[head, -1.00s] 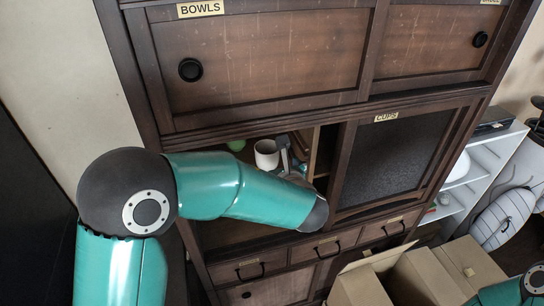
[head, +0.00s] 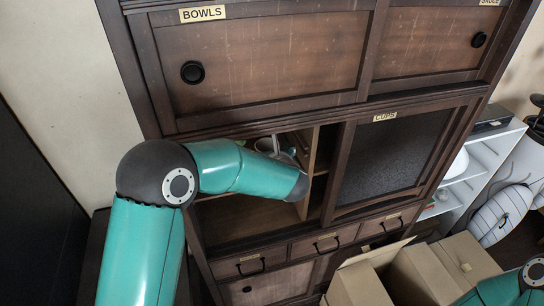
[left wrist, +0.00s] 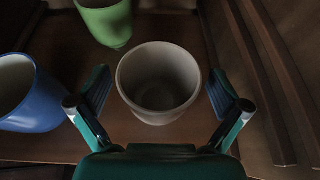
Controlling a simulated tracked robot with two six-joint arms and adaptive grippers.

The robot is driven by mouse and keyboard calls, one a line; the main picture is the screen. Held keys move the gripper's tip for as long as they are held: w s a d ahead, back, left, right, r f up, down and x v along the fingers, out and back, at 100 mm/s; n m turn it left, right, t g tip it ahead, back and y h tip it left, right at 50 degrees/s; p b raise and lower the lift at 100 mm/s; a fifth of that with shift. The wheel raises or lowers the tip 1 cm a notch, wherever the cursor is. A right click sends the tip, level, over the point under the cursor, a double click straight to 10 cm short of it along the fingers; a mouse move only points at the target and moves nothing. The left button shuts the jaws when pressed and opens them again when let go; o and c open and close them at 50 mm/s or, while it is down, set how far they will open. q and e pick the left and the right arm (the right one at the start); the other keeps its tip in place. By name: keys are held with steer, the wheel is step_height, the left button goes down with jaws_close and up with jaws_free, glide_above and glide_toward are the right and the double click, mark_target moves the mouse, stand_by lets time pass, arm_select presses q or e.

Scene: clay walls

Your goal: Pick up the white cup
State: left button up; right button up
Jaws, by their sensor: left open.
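The white cup (left wrist: 158,82) stands upright in the left wrist view, its open mouth toward the camera. It also shows in the head view (head: 265,144) inside the open cupboard, partly hidden by my left arm. My left gripper (left wrist: 159,90) is open, with one finger on each side of the cup. In the head view my forearm hides most of this gripper. My right gripper is not in view.
A blue cup (left wrist: 30,95) stands left of the white cup, and a green cup (left wrist: 106,20) behind it. A wooden cupboard (head: 155,75) surrounds the opening, with a dark sliding door (head: 385,155) labelled CUPS at right. Cardboard boxes (head: 425,275) stand below.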

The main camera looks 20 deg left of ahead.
arm_select(q)
steer(key=c, duration=1.3)
steer(key=shift+r, duration=0.15)
